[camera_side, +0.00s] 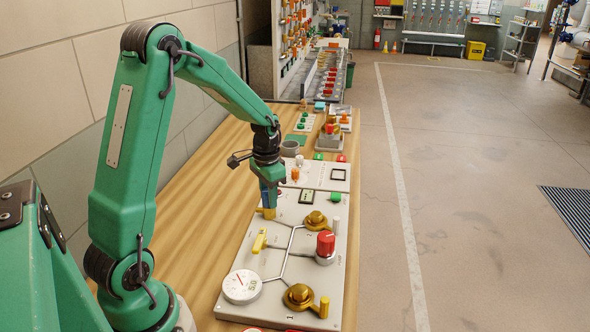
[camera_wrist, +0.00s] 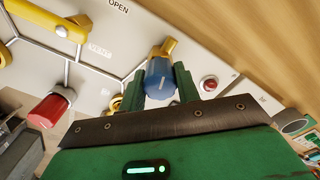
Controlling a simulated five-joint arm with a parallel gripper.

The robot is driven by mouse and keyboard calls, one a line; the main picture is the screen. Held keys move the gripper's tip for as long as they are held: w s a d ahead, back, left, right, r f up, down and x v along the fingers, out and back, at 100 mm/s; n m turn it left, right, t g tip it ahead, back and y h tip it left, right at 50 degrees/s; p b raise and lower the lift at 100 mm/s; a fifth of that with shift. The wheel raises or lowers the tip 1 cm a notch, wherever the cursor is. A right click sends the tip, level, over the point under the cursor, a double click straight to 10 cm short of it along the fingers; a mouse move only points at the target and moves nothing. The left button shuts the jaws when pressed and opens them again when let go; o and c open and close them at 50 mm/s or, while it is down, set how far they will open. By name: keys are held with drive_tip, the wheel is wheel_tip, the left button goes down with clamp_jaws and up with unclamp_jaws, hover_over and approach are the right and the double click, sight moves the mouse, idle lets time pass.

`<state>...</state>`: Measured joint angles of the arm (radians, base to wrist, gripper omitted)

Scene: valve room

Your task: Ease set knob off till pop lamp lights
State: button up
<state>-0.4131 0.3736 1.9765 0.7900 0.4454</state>
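The blue set knob (camera_wrist: 160,80) sits on a gold valve body (camera_wrist: 166,48) in the wrist view. My gripper (camera_wrist: 160,88) has one green finger on each side of the knob, and both look pressed against it. In the side view my gripper (camera_side: 269,184) points down over the panel's far left, and its fingers and the knob partly hide each other there. The gold valve body (camera_side: 267,213) shows just below. A small red lamp (camera_wrist: 209,84) in a pale ring lies right of the knob in the wrist view; it looks dull, without a glow.
The pale panel (camera_side: 237,312) on the wooden bench carries a yellow lever (camera_side: 260,241), a red knob (camera_side: 326,243), gold valves (camera_side: 299,296) and a round white gauge (camera_side: 242,286). A grey cup (camera_side: 290,148) stands beyond my gripper. Bare bench lies left of the panel.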

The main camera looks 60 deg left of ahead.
drive_tip(key=shift+n, duration=0.9)
drive_tip(key=o, duration=1)
drive_tip(key=shift+r, duration=0.15)
drive_tip(key=shift+r, duration=3.8)
